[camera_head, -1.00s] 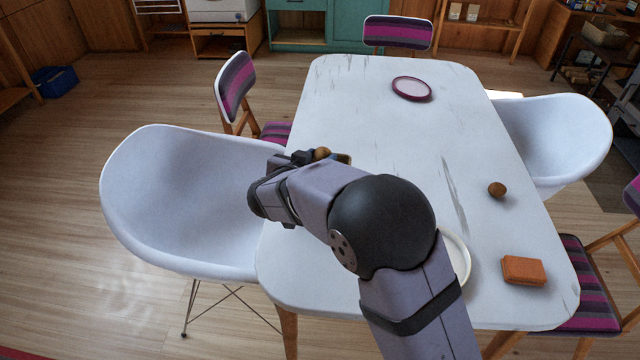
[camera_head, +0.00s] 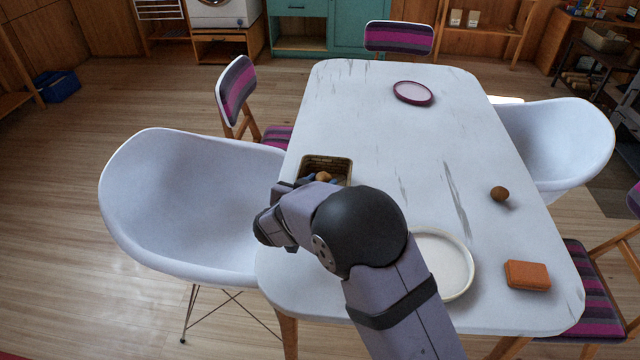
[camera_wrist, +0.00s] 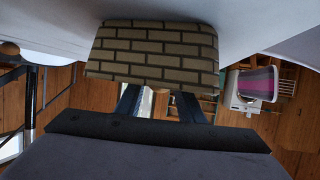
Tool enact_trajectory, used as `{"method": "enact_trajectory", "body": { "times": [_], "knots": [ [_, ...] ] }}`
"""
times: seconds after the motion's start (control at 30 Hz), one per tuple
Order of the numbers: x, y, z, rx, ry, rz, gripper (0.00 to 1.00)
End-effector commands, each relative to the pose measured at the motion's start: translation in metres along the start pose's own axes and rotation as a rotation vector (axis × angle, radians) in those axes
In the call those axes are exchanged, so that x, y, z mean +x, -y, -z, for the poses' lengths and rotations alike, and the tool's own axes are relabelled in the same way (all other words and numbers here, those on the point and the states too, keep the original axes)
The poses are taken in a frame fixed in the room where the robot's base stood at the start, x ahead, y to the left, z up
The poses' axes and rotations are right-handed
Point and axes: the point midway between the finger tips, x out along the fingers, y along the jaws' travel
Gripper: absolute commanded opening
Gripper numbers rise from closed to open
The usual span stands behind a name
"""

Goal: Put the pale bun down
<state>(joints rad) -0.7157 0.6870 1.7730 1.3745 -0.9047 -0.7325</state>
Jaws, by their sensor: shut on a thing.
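My gripper (camera_head: 318,180) is at the left side of the white table and shut on a small tan-brown bun (camera_head: 323,177), taken as the pale bun. The bun shows at the fingertips, over or within the near part of a dark, open rectangular container (camera_head: 327,160). I cannot tell whether it touches the bottom. A darker brown round bun (camera_head: 499,193) lies on the table's right side.
On the white table (camera_head: 385,130) are a cream plate (camera_head: 458,290) beside my arm, an orange block (camera_head: 527,275) at the front right and a purple-rimmed plate (camera_head: 413,93) at the back. A white chair (camera_head: 180,200) stands close at the left. The table's middle is clear.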

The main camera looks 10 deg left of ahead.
Motion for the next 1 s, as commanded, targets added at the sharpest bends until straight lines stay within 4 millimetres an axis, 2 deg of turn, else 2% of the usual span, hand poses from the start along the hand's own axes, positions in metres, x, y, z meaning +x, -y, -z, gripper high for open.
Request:
{"method": "enact_trajectory", "body": {
  "times": [0.67, 0.7, 0.77, 1.0],
  "knots": [
    [0.004, 0.0, -0.01, 0.001, -0.001, 0.0, 0.13],
    [0.004, 0.0, -0.01, 0.0, -0.001, 0.0, 0.37],
    [0.004, 0.0, -0.01, 0.0, -0.001, 0.0, 0.52],
    [0.004, 0.0, -0.01, 0.001, 0.0, 0.0, 0.54]
  ]
}}
